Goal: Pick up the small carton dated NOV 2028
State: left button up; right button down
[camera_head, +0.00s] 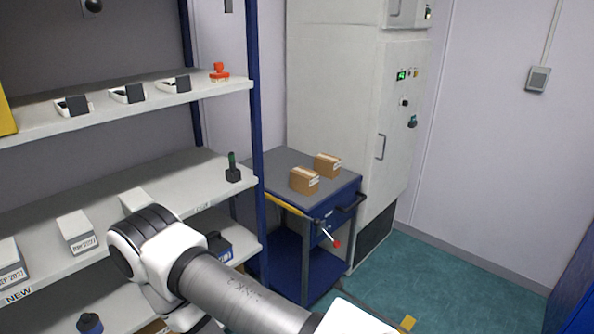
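Small white cartons stand on the middle shelf (190,180) at the left. The middle carton (76,230) has a dark month-and-year label that is too small to read surely. The carton at the left edge (9,256) has a label that seems to end in 2027. A third carton (135,197) stands behind my arm, and its label is hidden. I cannot tell which carton says NOV 2028. One of my arms reaches across the lower middle, with its joint in front of the shelf. Neither gripper shows.
A blue trolley (290,160) with two brown boxes (304,180) stands right of the shelf's blue post (257,120). A dark green-topped object (233,170) stands at the shelf's right end. A grey cabinet (340,85) stands behind. The green floor (450,290) at right is clear.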

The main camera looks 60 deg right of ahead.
aim_at(303, 181)
jog(key=k+l+z, duration=0.1)
jog(key=z, duration=0.3)
jog(key=l+z, duration=0.15)
jog(key=z, duration=0.2)
jog(key=k+l+z, duration=0.15)
jog(key=z, duration=0.25)
jog(key=l+z, duration=0.2)
jog(key=z, duration=0.6)
